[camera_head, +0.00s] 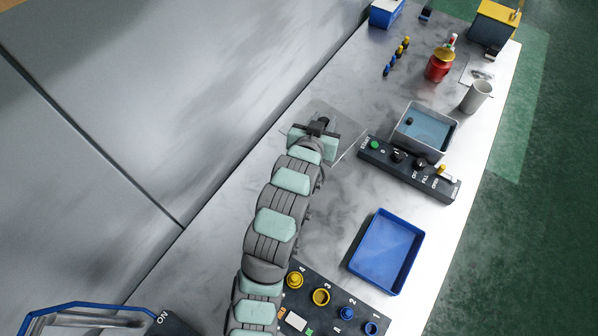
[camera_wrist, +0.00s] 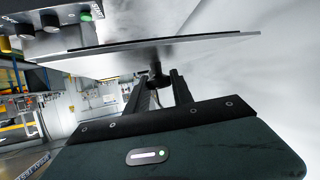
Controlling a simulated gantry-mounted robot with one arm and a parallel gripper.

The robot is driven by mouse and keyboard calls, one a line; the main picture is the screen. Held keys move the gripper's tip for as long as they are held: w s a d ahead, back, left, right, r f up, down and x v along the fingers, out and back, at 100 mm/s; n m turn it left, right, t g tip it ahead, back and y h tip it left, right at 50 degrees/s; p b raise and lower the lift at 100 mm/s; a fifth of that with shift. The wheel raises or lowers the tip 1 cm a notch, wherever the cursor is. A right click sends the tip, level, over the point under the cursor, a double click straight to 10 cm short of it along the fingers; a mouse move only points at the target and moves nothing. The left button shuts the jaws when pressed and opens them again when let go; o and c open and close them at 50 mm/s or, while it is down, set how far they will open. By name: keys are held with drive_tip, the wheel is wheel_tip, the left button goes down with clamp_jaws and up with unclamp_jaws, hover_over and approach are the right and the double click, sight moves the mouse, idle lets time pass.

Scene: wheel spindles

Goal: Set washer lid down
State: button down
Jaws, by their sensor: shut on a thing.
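The washer lid (camera_head: 347,133) is a thin, see-through grey plate left of the washer, over the bench. My gripper (camera_head: 320,124) is shut on the lid's knob. In the wrist view the lid (camera_wrist: 190,46) shows as a flat, slightly tilted plate, with its dark knob (camera_wrist: 157,76) between the two fingers (camera_wrist: 158,90). I cannot tell whether the lid touches the bench. The washer (camera_head: 401,143) is an uncovered grey tank with blue liquid and a small dark thing inside.
A dark control panel (camera_head: 440,184) runs along the washer's front. A blue tray (camera_head: 387,252) and a panel with numbered posts (camera_head: 318,323) are nearer. A red can (camera_head: 438,68), grey cup (camera_head: 475,97) and small coloured pegs (camera_head: 396,56) stand farther back.

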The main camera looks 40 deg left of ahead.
drive_tip(key=s+a+n+y+b, duration=0.1)
drive_tip(key=s+a, duration=0.2)
drive_tip(key=a, duration=0.3)
drive_tip(key=s+a+y+b, duration=0.1)
drive_tip(key=s+a, duration=0.2)
drive_tip(key=a, duration=0.3)
drive_tip(key=f, duration=1.9)
drive_tip(key=shift+w+a+f+b, duration=0.2)
drive_tip(key=shift+f+b, duration=0.1)
drive_tip(key=shift+b, duration=0.1)
drive_tip(key=c, duration=1.1)
unclamp_jaws()
drive_tip(key=shift+g, duration=0.3)
drive_tip(key=shift+s+d+r, duration=0.15)
drive_tip(key=shift+s+r, duration=0.25)
drive_tip(key=v, duration=1)
drive_tip(key=shift+s+f+p, duration=0.1)
drive_tip(key=shift+p, duration=0.2)
drive_tip(key=shift+s+d+r, duration=0.15)
drive_tip(key=shift+s+r, duration=0.15)
drive_tip(key=shift+s, duration=0.1)
